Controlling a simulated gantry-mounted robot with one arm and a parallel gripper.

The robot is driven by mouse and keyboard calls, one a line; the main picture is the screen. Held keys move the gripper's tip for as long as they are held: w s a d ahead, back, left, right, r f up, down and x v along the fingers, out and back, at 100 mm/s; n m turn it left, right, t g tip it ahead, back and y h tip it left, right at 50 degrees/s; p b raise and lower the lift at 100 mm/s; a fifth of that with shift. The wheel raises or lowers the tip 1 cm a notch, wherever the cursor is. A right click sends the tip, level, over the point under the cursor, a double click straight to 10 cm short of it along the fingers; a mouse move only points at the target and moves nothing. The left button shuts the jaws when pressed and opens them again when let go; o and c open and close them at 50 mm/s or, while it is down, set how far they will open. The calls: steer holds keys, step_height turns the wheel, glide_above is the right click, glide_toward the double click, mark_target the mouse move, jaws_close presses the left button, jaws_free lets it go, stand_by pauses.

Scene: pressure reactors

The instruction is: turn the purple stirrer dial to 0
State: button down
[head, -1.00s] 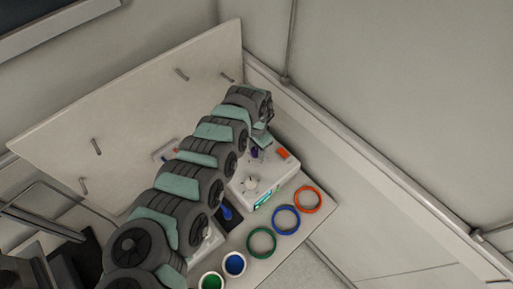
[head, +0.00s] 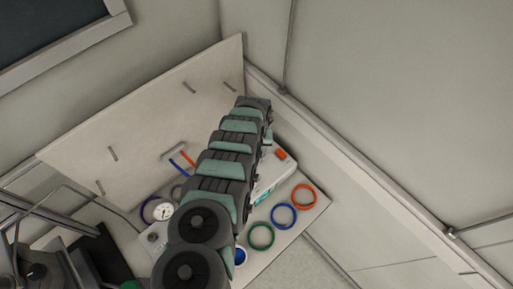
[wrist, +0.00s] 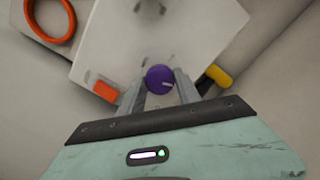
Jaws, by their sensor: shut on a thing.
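The purple stirrer dial (wrist: 158,76) is a round knob with a short white mark, which lies toward its lower right side in the wrist view. My gripper (wrist: 160,84) is shut on the dial, with one grey finger on each side of it. The dial sits by the white reactor housing (wrist: 120,45). In the head view the housing (head: 285,171) is partly covered by my arm, and the dial and my fingertips are hidden.
An orange block (wrist: 106,91) and a yellow part (wrist: 219,75) lie close to either side of my fingers. Red (head: 304,197), blue (head: 283,216) and green (head: 261,236) rings lie in front of the housing. A pegged board (head: 140,115) stands behind.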

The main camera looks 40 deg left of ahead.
steer(key=n, duration=0.3)
steer(key=shift+n, duration=0.4)
steer(key=n, duration=0.2)
steer(key=shift+n+b, duration=0.4)
steer(key=n+b, duration=0.2)
steer(key=n, duration=0.1)
steer(key=shift+f, duration=0.2)
steer(key=shift+r+n+b, duration=0.15)
steer(key=shift+n+b, duration=1.45)
steer(key=shift+n, duration=0.5)
steer(key=c, duration=0.9)
jaws_free()
steer(key=shift+o, duration=0.2)
steer(key=shift+r, duration=0.1)
